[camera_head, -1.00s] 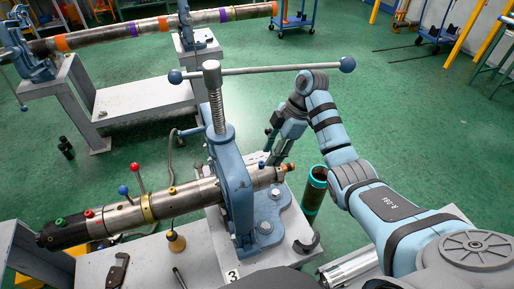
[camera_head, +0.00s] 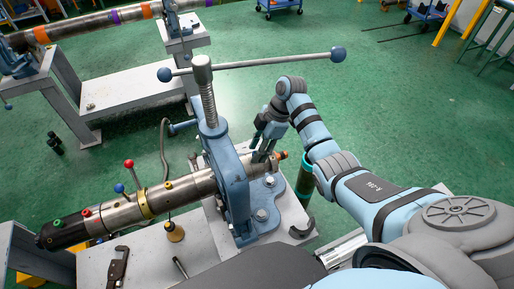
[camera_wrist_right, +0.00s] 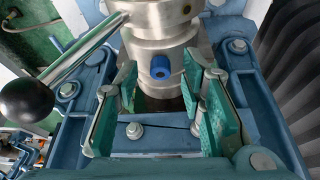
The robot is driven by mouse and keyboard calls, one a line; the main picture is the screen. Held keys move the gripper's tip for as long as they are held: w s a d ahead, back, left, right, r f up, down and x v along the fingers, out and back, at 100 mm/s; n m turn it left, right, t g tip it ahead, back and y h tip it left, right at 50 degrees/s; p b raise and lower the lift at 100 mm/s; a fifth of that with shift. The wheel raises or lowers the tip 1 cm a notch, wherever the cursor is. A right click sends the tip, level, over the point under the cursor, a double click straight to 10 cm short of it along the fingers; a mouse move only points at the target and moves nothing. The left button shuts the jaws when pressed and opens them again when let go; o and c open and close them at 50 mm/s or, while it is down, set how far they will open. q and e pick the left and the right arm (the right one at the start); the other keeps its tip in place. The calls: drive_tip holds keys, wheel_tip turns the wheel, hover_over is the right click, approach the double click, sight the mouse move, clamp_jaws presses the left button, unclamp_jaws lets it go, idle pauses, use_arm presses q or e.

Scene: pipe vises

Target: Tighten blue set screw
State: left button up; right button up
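The blue set screw (camera_wrist_right: 160,68) is a short blue socket on the metal collar of the pipe (camera_wrist_right: 158,35) in the right wrist view. My right gripper (camera_wrist_right: 163,88) is open, with its green-padded fingers on either side below the screw and a gap to it on both sides. In the head view my right gripper (camera_head: 262,152) points down at the right end of the pipe (camera_head: 190,188), just right of the blue vise (camera_head: 230,178). The screw cannot be made out there. My left gripper is not in view.
The vise's long handle bar (camera_head: 265,64) with blue ball ends runs above the gripper. A lever with a black ball (camera_wrist_right: 25,98) is at left in the wrist view. A dark teal-rimmed cylinder (camera_head: 305,175) stands right of the vise. A hook-shaped tool (camera_head: 118,268) lies on the bench.

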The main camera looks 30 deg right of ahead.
clamp_jaws()
drive_tip(key=shift+m, duration=0.3)
drive_tip(key=m+t, duration=0.1)
drive_tip(key=m, duration=0.2)
drive_tip(key=shift+a+h, duration=0.1)
drive_tip(key=shift+h, duration=0.2)
drive_tip(key=m+t, duration=0.1)
drive_tip(key=m, duration=0.1)
drive_tip(key=m+h, duration=0.1)
drive_tip(key=m, duration=0.2)
drive_tip(key=shift+s+a+r+t, duration=0.1)
drive_tip(key=shift+s+t, duration=0.05)
drive_tip(key=shift+t, duration=0.25)
drive_tip(key=m, duration=0.2)
drive_tip(key=m+h, duration=0.1)
drive_tip(key=m, duration=0.1)
drive_tip(key=shift+a+t+h, duration=0.1)
drive_tip(key=shift+t+h, duration=0.2)
drive_tip(key=shift+t, duration=0.1)
drive_tip(key=shift+m+h, duration=0.6)
drive_tip(key=shift+m, duration=0.9)
drive_tip(key=shift+a+m, duration=0.1)
drive_tip(key=shift+m, duration=0.3)
drive_tip(key=shift+r, duration=0.1)
